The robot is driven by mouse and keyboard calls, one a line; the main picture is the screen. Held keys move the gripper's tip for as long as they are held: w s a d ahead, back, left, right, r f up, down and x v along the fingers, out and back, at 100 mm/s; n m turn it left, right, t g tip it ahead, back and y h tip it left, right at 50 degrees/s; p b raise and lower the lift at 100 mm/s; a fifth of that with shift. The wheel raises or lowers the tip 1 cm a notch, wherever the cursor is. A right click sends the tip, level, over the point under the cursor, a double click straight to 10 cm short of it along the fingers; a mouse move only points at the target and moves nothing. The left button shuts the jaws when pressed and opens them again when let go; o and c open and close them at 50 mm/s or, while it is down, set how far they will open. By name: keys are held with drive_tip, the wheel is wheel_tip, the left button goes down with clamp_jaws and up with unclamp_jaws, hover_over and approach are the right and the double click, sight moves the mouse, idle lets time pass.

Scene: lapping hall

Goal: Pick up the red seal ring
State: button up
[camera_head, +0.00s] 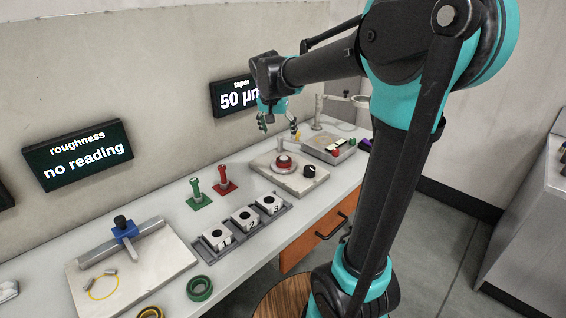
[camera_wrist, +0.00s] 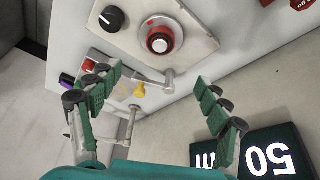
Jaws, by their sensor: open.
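The red seal ring (camera_head: 284,159) appears as a red band around a pale round centre on a light plate with a black knob, towards the back of the bench. It also shows in the wrist view (camera_wrist: 160,32) at top centre. I cannot tell exactly how it sits on its round base. My gripper (camera_head: 278,126) is above the plate near the ring, apart from it. In the wrist view my gripper (camera_wrist: 150,102) has its green-padded fingers spread wide, with nothing between them; the ring lies beyond the fingertips.
The black knob (camera_head: 309,171) is beside the ring. A grey tray (camera_head: 338,157) and a thin stand (camera_head: 318,112) are behind it. Numbered blocks (camera_head: 245,219), a green post (camera_head: 197,195), a red post (camera_head: 224,180) and a green ring (camera_head: 199,288) are nearer. The wall carries displays (camera_head: 78,155).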

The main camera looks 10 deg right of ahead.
sight(284, 158)
drive_tip(key=x, duration=1.5)
drive_tip(key=shift+f, duration=0.25)
drive_tip(key=shift+c, duration=0.4)
drive_tip(key=c, duration=1.3)
drive_tip(key=shift+r, duration=0.1)
